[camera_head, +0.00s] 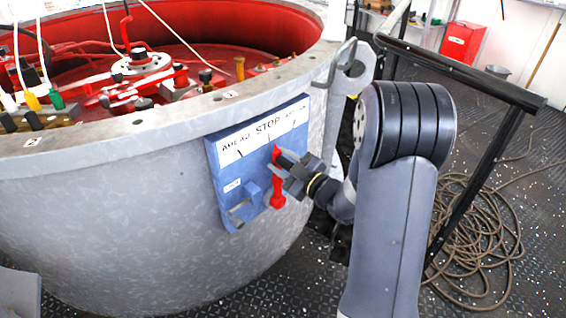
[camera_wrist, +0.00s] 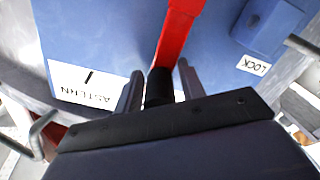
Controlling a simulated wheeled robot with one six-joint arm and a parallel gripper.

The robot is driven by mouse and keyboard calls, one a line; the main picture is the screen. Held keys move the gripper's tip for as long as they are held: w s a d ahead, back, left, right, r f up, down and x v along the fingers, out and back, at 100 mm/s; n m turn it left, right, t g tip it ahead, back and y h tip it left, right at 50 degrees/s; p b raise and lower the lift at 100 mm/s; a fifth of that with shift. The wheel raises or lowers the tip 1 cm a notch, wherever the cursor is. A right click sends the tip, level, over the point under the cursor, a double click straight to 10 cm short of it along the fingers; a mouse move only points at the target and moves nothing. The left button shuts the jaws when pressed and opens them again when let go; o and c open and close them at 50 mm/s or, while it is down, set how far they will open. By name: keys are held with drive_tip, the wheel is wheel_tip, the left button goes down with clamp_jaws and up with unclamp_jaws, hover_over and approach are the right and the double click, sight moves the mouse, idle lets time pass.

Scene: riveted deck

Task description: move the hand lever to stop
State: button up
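The blue panel (camera_head: 222,165) is fixed to the side of a grey drum. Its white plate (camera_head: 240,150) reads AHEAD, STOP and ASTERN from left to right; in the wrist view it shows upside down, with only ASTERN (camera_wrist: 90,98) readable. The red hand lever (camera_head: 277,196) points up toward the plate, partly hidden by my gripper (camera_head: 284,160); its exact mark cannot be told. In the wrist view the lever (camera_wrist: 178,32) ends in a black knob (camera_wrist: 160,86). My gripper (camera_wrist: 162,84) is open, its fingers on either side of the knob with narrow gaps.
A blue block (camera_wrist: 268,25) with a LOCK label stands on the panel beside the lever. A black rail (camera_head: 480,165) and coiled rope (camera_head: 478,245) are at the right. The drum's rim (camera_head: 150,122) runs above the panel.

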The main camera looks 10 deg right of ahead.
drive_tip(key=shift+o, duration=0.8)
drive_tip(key=p+v, duration=0.1)
drive_tip(key=v, duration=1)
drive_tip(key=shift+p, duration=0.4)
drive_tip(key=shift+w, duration=0.1)
drive_tip(key=b+x, duration=0.2)
drive_tip(key=x, duration=0.8)
drive_tip(key=shift+w+a, duration=0.25)
drive_tip(key=shift+w, duration=0.05)
drive_tip(key=shift+w+r+p, duration=0.15)
drive_tip(key=shift+p, duration=0.25)
drive_tip(key=shift+d, duration=0.25)
